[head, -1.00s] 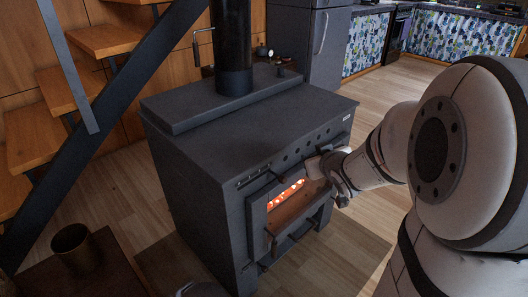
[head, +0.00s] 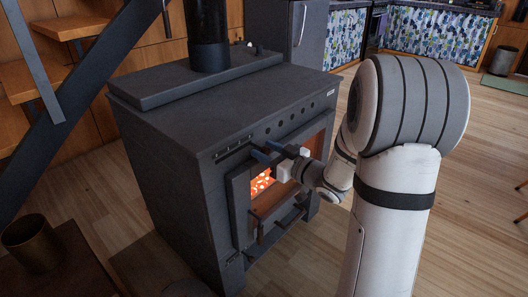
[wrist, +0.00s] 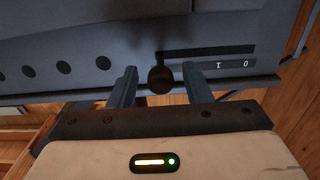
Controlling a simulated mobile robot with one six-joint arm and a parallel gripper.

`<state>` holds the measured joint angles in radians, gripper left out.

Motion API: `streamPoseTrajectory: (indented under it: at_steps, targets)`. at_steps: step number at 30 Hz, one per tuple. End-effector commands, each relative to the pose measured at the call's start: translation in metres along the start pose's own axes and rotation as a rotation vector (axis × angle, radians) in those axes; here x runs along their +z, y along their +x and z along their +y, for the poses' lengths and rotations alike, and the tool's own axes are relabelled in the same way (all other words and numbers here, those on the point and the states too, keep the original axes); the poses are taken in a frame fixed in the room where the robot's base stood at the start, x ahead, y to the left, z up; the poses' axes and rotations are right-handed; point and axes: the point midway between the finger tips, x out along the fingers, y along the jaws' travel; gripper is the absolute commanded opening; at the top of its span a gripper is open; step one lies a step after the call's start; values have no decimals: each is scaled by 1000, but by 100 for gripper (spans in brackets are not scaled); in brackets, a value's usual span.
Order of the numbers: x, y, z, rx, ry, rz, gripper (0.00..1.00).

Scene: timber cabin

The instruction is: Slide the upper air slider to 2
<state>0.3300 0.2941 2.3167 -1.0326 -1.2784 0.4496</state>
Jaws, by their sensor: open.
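The dark stove (head: 175,135) stands in the middle of the head view, with the upper air slider's slot (head: 234,151) high on its front. In the wrist view, upside down, a round dark knob (wrist: 160,80) sits at the slot's (wrist: 215,50) left part. My gripper (wrist: 160,76) is open, one finger on each side of the knob, with visible gaps. In the head view my gripper (head: 268,152) is at the slider, and the knob cannot be made out there.
Below the slider is the fire door (head: 240,200) with glowing embers (head: 262,182) and a handle bar (head: 285,220). Round vent holes (wrist: 64,68) line the stove front. A flue pipe (head: 207,35) rises from the top. Wooden floor (head: 310,260) is clear in front.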

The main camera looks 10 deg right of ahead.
Motion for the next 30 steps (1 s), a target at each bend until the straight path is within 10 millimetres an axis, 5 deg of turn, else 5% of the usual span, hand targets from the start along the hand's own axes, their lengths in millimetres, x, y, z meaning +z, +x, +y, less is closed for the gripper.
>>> streamPoseTrajectory:
  at_steps: [6, 15, 30]
  targets:
    - [1, 20, 0, 1, -1, -1, 45]
    - [0, 22, 1, 3, 0, 0, 45]
    - [0, 22, 2, 5, 0, -1, 4]
